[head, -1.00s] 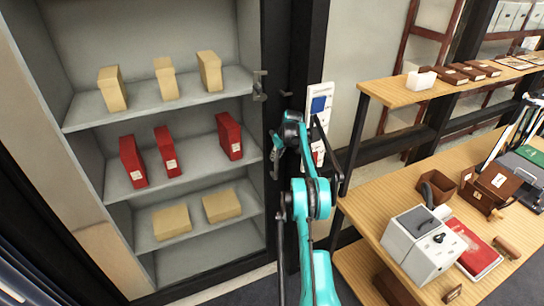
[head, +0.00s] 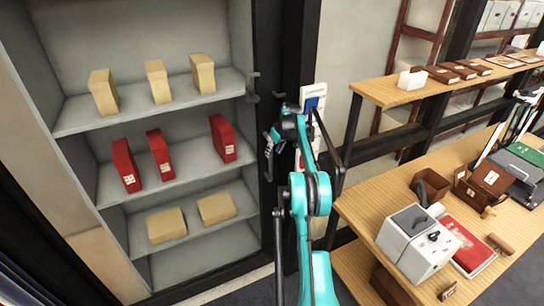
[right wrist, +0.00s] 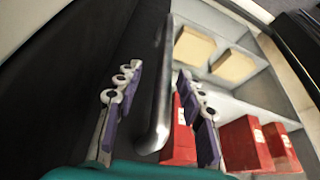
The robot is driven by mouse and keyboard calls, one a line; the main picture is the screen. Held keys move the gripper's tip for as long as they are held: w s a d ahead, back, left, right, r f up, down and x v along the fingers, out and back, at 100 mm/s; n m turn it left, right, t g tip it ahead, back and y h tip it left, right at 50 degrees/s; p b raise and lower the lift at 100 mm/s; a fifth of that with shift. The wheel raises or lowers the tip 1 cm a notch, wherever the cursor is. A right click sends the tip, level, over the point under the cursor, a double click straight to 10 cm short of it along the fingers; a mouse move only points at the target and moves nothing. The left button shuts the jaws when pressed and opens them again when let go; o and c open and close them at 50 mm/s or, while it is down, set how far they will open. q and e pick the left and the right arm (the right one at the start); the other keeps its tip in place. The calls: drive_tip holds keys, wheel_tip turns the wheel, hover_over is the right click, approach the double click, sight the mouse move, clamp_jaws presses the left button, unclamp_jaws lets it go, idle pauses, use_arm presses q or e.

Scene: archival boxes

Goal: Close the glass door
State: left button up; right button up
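The cabinet (head: 90,122) stands open at the left of the head view, its shelves in plain sight. A tall dark frame (head: 288,50) runs along its right side. I cannot make out the door's glass or tell the door from the frame. A vertical metal handle (right wrist: 158,90) shows in the right wrist view. My right gripper (head: 272,146) is beside the dark frame. In the wrist view this gripper (right wrist: 160,100) is open, with a finger on each side of the handle and visible gaps between. My left gripper is not in view.
Tan boxes (head: 166,225) and red boxes (head: 126,166) stand on the cabinet shelves. A wooden table (head: 362,208) at the right holds a grey-white device (head: 412,246), a red book (head: 470,247) and brown boxes. A higher wooden shelf (head: 382,92) stands behind it.

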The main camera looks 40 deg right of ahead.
drive_tip(key=v, duration=0.7)
drive_tip(key=shift+s+r, duration=0.2)
drive_tip(key=shift+r, duration=0.1)
